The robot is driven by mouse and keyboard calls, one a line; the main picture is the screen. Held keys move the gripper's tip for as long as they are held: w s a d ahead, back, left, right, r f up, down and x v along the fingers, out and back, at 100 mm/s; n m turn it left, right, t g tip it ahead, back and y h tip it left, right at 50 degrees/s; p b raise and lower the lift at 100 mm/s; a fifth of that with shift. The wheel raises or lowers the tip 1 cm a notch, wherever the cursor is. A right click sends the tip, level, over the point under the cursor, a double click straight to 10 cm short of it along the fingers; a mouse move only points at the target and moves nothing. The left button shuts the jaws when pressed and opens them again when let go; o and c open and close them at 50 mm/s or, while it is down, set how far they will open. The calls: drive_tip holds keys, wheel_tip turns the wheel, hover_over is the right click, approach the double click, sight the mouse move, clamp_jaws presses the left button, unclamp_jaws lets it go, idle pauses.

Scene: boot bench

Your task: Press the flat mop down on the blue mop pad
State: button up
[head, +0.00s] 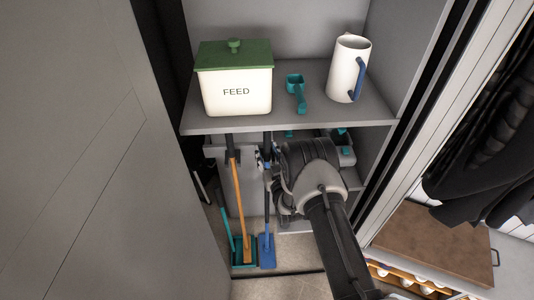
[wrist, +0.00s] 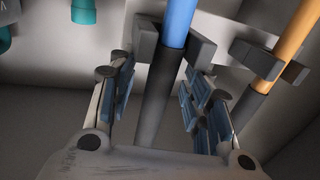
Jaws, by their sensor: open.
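The flat mop (head: 267,250) stands upright in the lower part of the cabinet in the head view, its blue head low down. In the wrist view its pole (wrist: 178,22), blue with a black grip section, sits in a grey wall clip (wrist: 202,50). My gripper (wrist: 158,75) is open, with one finger on each side of the black section; I cannot tell whether either finger touches it. In the head view my gripper (head: 267,163) is at the pole's upper part, partly hidden by my wrist. I cannot make out a separate blue mop pad.
An orange-handled tool (head: 239,195) stands close beside the mop, near a teal dustpan (head: 243,250). Above is a shelf (head: 290,123) with a FEED tin (head: 235,85), teal scoop (head: 296,90) and white jug (head: 347,68). A grey door (head: 90,150) stands left.

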drive_tip(key=shift+w, duration=0.1)
clamp_jaws()
idle(0.7)
drive_tip(key=shift+r, duration=0.2)
